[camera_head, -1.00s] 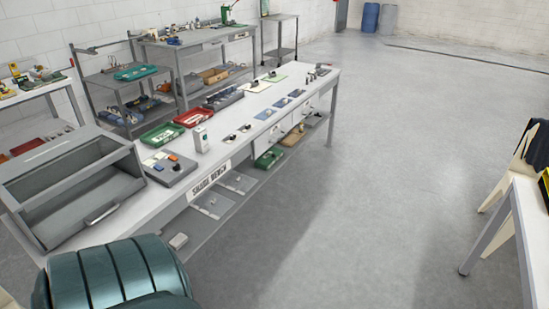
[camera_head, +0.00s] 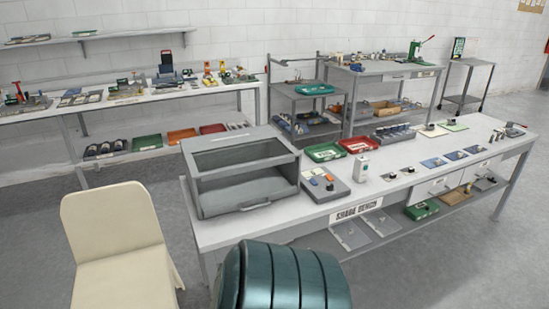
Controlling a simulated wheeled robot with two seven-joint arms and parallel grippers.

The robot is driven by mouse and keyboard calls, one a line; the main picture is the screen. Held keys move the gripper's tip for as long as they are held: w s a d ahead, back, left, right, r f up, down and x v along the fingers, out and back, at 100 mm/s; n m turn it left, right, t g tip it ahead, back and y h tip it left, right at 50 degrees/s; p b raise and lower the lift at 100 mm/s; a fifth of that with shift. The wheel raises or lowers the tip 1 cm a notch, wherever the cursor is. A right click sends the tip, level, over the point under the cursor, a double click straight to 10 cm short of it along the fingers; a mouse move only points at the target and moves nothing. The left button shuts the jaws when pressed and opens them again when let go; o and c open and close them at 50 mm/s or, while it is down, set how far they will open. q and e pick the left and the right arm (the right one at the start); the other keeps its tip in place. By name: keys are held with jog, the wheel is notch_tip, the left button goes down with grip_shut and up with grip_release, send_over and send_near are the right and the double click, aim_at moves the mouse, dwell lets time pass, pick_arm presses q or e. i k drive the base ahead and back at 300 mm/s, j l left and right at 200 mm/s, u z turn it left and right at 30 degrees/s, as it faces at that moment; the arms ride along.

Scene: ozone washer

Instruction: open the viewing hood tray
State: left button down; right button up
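The viewing hood (camera_head: 238,152) is a grey box with a large framed opening in its upper face. It stands on the left end of the long bench (camera_head: 222,236). Its tray (camera_head: 250,192) forms the lower front, with a bar handle (camera_head: 256,206) along the front edge. The tray front looks flush with the hood, so it appears closed. Neither of my grippers is in the head view.
A cream chair (camera_head: 115,235) is at left. A control box with knobs (camera_head: 325,186) sits right of the hood. Green (camera_head: 324,152) and red (camera_head: 357,145) trays lie behind. Floor at right is open.

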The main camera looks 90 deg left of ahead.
aim_at(225, 194)
jog(key=i+j, duration=0.1)
jog(key=i, duration=0.5)
jog(key=i+j, duration=0.1)
jog(key=i, duration=0.5)
jog(key=u, duration=3.65)
